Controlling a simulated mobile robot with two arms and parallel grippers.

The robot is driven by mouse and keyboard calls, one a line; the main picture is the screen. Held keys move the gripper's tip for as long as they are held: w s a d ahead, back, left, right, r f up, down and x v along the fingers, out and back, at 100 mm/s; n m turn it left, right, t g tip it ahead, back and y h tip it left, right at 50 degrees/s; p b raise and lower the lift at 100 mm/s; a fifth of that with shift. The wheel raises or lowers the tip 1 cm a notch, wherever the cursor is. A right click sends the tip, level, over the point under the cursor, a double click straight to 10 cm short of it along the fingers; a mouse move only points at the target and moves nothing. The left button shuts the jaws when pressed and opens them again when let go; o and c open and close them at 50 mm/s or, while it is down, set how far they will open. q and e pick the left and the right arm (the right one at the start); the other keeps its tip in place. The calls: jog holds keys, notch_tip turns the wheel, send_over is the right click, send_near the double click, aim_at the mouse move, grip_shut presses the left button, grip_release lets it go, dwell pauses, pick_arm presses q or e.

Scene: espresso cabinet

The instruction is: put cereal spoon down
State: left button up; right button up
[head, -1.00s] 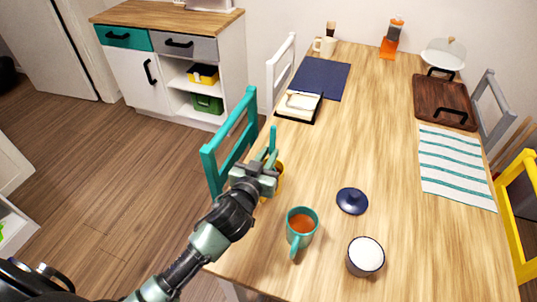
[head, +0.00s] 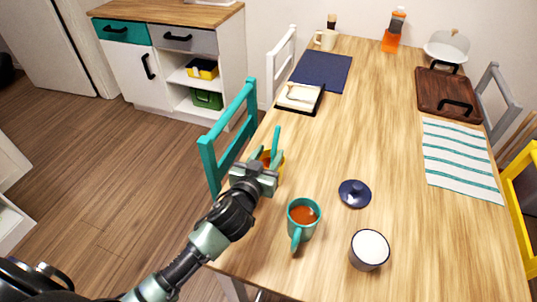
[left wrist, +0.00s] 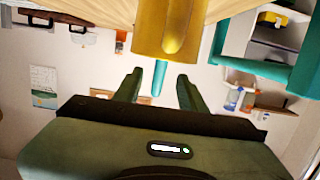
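A short teal stick, which looks like the spoon's handle (left wrist: 159,78), sticks out past the mug's rim, between my left fingertips (left wrist: 157,80). Both fingers stand apart, with gaps on each side of the stick. The spoon's bowl end is hidden, seemingly inside the mug. My right gripper is not in view.
A teal mug with orange-brown drink (head: 303,225), a navy lid (head: 355,194) and a cup of white contents (head: 369,250) stand right of my gripper. A teal chair (head: 228,140) is close on the left. The table (head: 380,130) is clear in the middle.

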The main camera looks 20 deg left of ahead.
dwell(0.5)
pick_arm(q)
jog(key=s, duration=1)
jog(key=shift+a, duration=0.2)
